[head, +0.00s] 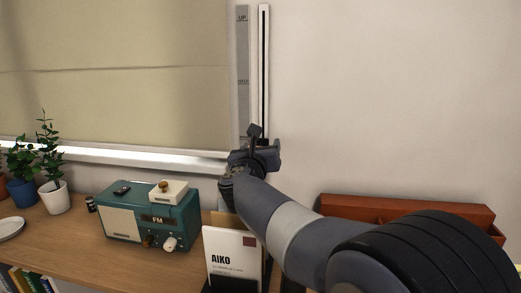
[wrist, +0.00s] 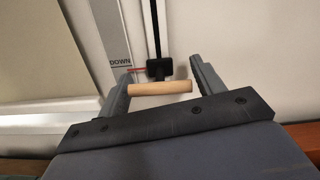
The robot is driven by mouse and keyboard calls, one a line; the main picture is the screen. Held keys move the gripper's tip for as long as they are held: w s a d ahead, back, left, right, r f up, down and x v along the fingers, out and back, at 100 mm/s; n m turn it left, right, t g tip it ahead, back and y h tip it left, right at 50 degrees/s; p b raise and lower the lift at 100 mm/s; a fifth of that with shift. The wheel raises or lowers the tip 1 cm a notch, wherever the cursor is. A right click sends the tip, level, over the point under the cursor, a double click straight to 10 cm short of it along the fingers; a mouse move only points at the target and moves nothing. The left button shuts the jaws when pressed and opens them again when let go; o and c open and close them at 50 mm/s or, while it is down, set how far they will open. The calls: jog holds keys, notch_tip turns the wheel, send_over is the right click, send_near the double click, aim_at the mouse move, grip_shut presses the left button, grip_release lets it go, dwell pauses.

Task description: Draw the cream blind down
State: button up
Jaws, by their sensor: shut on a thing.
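The cream blind (head: 120,75) hangs over the window at the left in the head view, its lower edge close above the white sill. Beside it a grey scale strip (head: 242,70) reads UP and HALF. A white rail with a dark slot (head: 264,70) runs next to it. In the wrist view a black slider (wrist: 159,68) with a red pointer (wrist: 137,70) stands just below the DOWN mark (wrist: 120,63). My gripper (wrist: 160,75) is shut on the slider's wooden handle (wrist: 160,88). In the head view my gripper (head: 258,145) hides the rail's lower end.
A wooden counter (head: 75,235) below the window holds a teal radio (head: 150,220), potted plants (head: 55,195) and a white plate (head: 10,228). An AIKO booklet (head: 232,255) stands close under my arm. A red-brown box (head: 400,207) is at the right.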

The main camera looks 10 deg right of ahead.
jog(key=shift+f, duration=0.35)
jog(key=o, duration=1.1)
jog(key=shift+c, duration=0.2)
jog(key=o, duration=0.3)
jog(key=shift+r, duration=0.15)
jog(key=shift+o, duration=0.2)
jog(key=v, duration=1)
jog(key=shift+s+a, duration=0.2)
jog(key=shift+s, duration=0.15)
jog(key=x, duration=1.1)
jog(key=shift+s+r+p, duration=0.1)
jog(key=shift+r+p, duration=0.3)
jog(key=shift+r, duration=0.05)
